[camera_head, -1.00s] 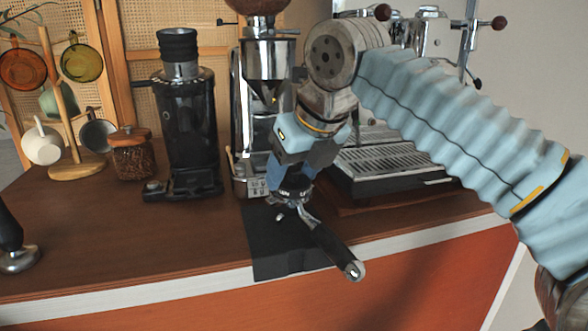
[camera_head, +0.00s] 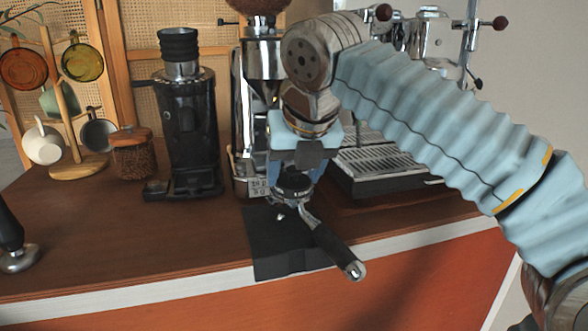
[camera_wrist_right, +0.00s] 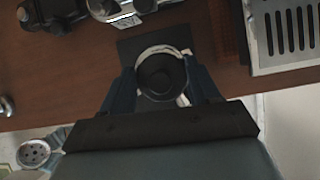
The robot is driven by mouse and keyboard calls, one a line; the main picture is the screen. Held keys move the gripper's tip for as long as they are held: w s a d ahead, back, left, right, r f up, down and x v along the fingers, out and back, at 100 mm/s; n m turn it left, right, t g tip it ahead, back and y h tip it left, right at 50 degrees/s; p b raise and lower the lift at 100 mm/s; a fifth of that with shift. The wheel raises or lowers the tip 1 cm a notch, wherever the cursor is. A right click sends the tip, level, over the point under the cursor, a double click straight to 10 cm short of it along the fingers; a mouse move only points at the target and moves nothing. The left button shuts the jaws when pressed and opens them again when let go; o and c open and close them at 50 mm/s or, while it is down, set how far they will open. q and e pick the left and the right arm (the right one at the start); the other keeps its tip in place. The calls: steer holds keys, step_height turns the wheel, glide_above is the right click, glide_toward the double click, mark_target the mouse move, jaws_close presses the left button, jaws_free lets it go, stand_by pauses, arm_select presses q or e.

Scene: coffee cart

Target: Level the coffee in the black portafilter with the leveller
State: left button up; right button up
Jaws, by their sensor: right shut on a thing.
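The black portafilter (camera_head: 330,243) lies on the black mat (camera_head: 272,258) at the counter's front edge, its handle pointing toward the front right. My right gripper (camera_head: 292,183) is right above its basket, pointing down. In the right wrist view the gripper (camera_wrist_right: 162,82) is shut on a dark round thing, the leveller (camera_wrist_right: 160,75), with a pale ring around it. In the head view the leveller (camera_head: 293,184) shows as a dark disc at the portafilter's rim. The coffee inside is hidden. My left gripper is not in view.
A black grinder (camera_head: 186,130) and a chrome grinder (camera_head: 262,95) stand behind. The espresso machine's drip tray (camera_head: 385,160) is at the right. A tamper (camera_head: 14,250) stands at the far left. The counter's left middle is clear.

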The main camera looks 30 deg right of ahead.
steer(key=shift+r, duration=4)
steer(key=shift+f, duration=0.1)
